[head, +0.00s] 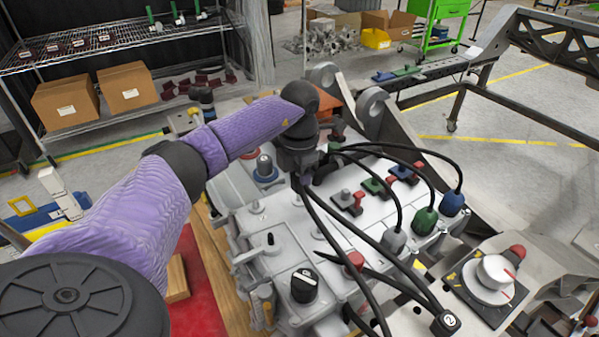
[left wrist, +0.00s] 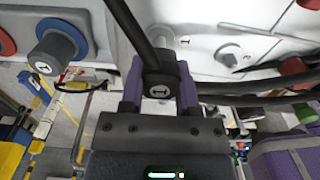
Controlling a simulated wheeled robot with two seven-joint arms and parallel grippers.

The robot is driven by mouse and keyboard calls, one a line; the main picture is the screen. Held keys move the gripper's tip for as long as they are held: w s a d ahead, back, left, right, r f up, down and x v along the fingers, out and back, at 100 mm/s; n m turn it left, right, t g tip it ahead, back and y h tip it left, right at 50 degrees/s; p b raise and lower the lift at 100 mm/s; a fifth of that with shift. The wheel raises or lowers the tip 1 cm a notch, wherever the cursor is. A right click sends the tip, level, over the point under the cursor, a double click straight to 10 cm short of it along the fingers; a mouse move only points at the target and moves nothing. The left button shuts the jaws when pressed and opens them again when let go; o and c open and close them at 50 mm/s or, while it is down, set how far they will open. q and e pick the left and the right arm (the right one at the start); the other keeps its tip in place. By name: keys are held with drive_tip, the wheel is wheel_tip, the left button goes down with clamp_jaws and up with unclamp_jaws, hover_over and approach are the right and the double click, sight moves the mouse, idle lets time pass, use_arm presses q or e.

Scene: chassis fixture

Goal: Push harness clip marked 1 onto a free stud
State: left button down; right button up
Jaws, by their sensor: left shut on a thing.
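My left gripper (head: 306,178) is over the upper middle of the pale metal casting in the head view, pointing down. In the left wrist view its purple fingers (left wrist: 160,85) are shut on a black clip (left wrist: 161,70) with a white mark that looks like a 1 on its side. A black cable rises from this clip. In the head view the wrist mostly hides the held clip. Another black clip marked 2 (head: 446,323) lies at the lower right on its cable. My right gripper is out of view.
Black cables cross the casting to grey (head: 394,240), green (head: 424,221) and blue (head: 452,203) connectors. A black knob (head: 303,286), a red cap (head: 353,262) and a blue-ringed post (head: 265,168) stand up nearby. A white dial (head: 494,272) is at the right.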

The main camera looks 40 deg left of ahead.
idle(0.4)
use_arm(q)
drive_tip(key=shift+f, duration=0.35)
drive_tip(key=shift+f+b, duration=0.35)
drive_tip(key=shift+f, duration=0.35)
